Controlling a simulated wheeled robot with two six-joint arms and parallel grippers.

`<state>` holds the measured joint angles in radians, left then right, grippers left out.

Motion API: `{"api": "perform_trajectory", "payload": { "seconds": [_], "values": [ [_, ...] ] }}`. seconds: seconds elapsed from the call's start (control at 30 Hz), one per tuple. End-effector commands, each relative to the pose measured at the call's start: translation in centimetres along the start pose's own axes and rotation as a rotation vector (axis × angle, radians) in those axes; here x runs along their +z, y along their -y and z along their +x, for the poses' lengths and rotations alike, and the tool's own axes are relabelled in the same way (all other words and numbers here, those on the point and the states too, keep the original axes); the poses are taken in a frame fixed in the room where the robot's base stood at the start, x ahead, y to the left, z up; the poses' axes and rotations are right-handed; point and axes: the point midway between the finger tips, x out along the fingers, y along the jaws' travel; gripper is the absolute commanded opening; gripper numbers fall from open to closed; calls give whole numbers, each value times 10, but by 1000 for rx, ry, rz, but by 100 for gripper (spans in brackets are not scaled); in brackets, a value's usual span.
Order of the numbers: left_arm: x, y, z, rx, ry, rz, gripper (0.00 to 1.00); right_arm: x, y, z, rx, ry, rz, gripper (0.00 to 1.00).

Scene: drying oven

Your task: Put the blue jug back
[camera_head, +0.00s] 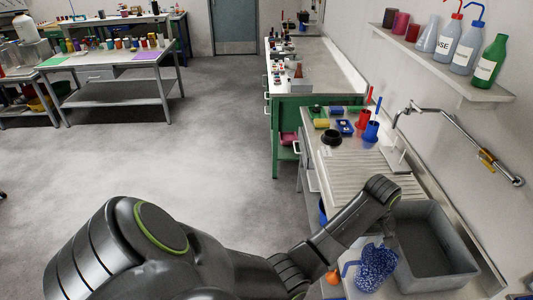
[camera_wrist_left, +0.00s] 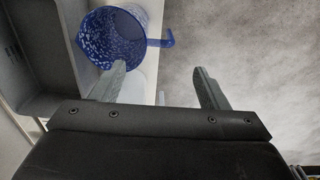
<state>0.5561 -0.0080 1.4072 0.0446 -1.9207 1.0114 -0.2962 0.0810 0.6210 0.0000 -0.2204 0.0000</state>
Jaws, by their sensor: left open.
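The blue speckled jug (camera_head: 375,269) stands on the light counter at the lower right in the head view, left of the grey sink basin. Its handle points left. In the left wrist view the jug (camera_wrist_left: 104,38) is at the top left, open mouth showing, with its handle (camera_wrist_left: 162,42) to the right. My left gripper (camera_wrist_left: 159,69) is open and empty, its fingertips short of the handle and apart from it. In the head view my left gripper (camera_head: 389,226) is above and beyond the jug, partly hidden by my wrist. My right gripper is not in view.
The grey sink basin (camera_head: 433,252) is right of the jug. A ribbed drainboard (camera_head: 352,182) lies behind it, with red and blue (camera_head: 371,132) containers farther back. A bottle shelf (camera_head: 480,92) is above. An orange item (camera_head: 333,277) is left of the jug.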

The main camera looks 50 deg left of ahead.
Motion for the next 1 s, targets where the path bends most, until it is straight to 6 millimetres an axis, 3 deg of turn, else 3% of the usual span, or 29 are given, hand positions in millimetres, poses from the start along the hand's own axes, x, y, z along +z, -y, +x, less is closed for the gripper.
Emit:
{"api": "perform_trajectory", "payload": {
  "seconds": [0.27,0.5,0.67,0.77,1.0],
  "values": [
    [-12,3,9,133,-98,66,68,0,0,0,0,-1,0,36],
    [-37,14,0,414,-416,244,68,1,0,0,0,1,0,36],
    [-45,31,1,488,-582,339,68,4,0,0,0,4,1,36],
    [-46,46,22,482,-640,395,68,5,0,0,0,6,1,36],
    [-29,101,139,349,-588,502,68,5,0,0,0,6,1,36]
  ]
}}
